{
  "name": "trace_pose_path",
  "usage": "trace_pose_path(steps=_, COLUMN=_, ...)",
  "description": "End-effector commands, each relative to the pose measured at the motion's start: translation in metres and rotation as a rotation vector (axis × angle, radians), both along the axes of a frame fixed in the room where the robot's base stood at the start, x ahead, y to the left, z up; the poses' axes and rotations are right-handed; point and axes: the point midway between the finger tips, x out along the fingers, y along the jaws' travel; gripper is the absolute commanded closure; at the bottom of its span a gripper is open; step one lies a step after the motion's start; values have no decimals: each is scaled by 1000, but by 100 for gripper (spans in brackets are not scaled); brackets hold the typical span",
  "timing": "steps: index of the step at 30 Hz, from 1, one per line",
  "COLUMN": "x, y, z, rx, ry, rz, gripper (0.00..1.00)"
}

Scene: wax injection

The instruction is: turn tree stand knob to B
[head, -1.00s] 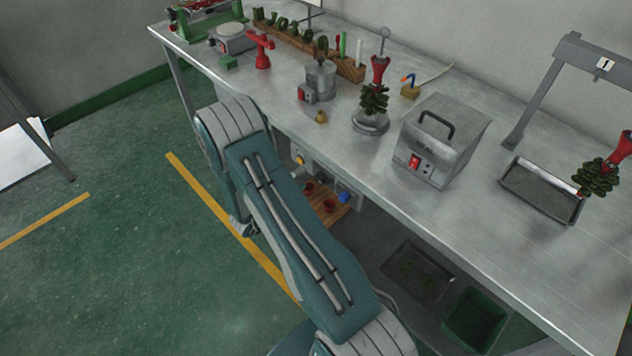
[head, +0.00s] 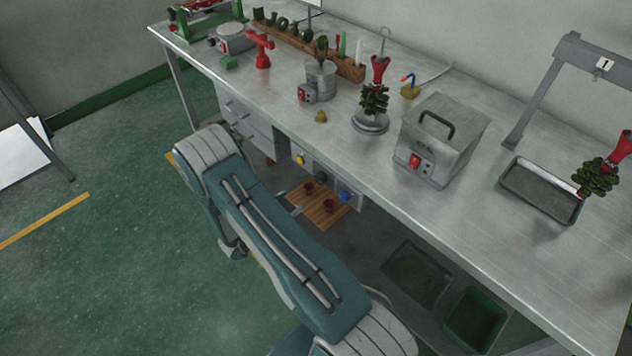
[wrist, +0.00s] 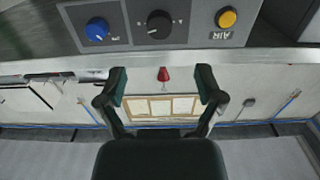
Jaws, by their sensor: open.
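A grey control panel (wrist: 190,36) shows upside down at the top of the wrist view. It has a black knob (wrist: 159,24) in the middle with small marks on both sides, too small to read. A blue knob (wrist: 97,29) is to its left and a yellow button (wrist: 227,18) to its right. In the head view the panel is under the table's front edge, with the blue knob (head: 344,196) and yellow button (head: 300,158). My gripper (wrist: 161,80) is open and empty, apart from the knobs. A tree stand (head: 370,124) with a green wax tree stands on the table.
A wooden board (head: 318,208) with red pieces sticks out below the panel. A metal box (head: 440,140) and a tray (head: 540,190) stand on the steel table (head: 400,205). A green bin (head: 474,318) is under it. Drawers (head: 245,125) are left of the panel.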

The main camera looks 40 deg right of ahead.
Motion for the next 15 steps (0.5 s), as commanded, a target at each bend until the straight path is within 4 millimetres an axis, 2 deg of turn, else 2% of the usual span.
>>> trace_pose_path(steps=9, x=3, y=-58, z=0, rx=1, ry=-3, rz=-5, gripper=14)
trace_pose_path(steps=15, x=6, y=-88, z=0, rx=1, ry=-3, rz=-2, gripper=14)
